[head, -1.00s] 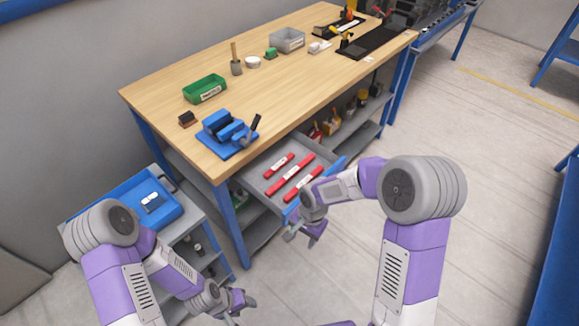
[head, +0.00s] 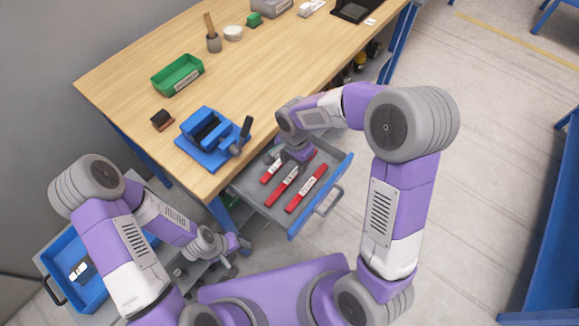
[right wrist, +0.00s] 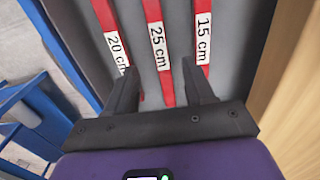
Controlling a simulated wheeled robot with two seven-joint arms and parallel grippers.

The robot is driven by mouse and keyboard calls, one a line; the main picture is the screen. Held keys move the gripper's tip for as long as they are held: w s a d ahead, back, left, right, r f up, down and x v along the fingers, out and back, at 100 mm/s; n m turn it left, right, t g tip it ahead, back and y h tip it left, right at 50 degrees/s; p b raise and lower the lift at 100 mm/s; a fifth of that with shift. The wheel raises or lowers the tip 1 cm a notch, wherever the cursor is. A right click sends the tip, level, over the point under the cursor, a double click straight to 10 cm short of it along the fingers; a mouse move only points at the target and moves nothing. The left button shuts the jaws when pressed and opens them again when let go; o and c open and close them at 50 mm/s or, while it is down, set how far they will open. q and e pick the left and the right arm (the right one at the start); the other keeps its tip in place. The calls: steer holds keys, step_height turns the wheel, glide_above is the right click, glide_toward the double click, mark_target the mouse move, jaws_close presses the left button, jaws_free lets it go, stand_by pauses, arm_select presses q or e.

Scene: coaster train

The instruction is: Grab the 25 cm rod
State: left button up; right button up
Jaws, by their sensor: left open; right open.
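Three red rods with white labels lie side by side in an open grey drawer (head: 262,204). The middle one, labelled 25 cm (right wrist: 158,42), is the longest; it also shows in the head view (head: 282,188). The 20 cm rod (right wrist: 117,48) and the 15 cm rod (right wrist: 203,28) lie on either side of it. My right gripper (right wrist: 160,72) is open over the drawer, its fingers on either side of the 25 cm rod in the wrist view. I cannot tell how far above it they are. My left gripper (head: 236,248) is open and empty, away from the drawer.
The drawer sits under the wooden workbench (head: 130,75). A blue vise (head: 210,137) stands on the bench edge beside it, with a green bin (head: 178,74) behind. A blue tray (head: 88,290) is at the lower left.

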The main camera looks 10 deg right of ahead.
mark_target(292, 175)
steer(key=shift+s+f, duration=0.25)
steer(key=shift+f, duration=0.25)
steer(key=f, duration=0.1)
steer(key=f+b, duration=0.1)
steer(key=f, duration=0.3)
steer(key=shift+a+b, duration=0.3)
steer(key=shift+b, duration=0.05)
steer(key=shift+w, duration=0.15)
jaws_close()
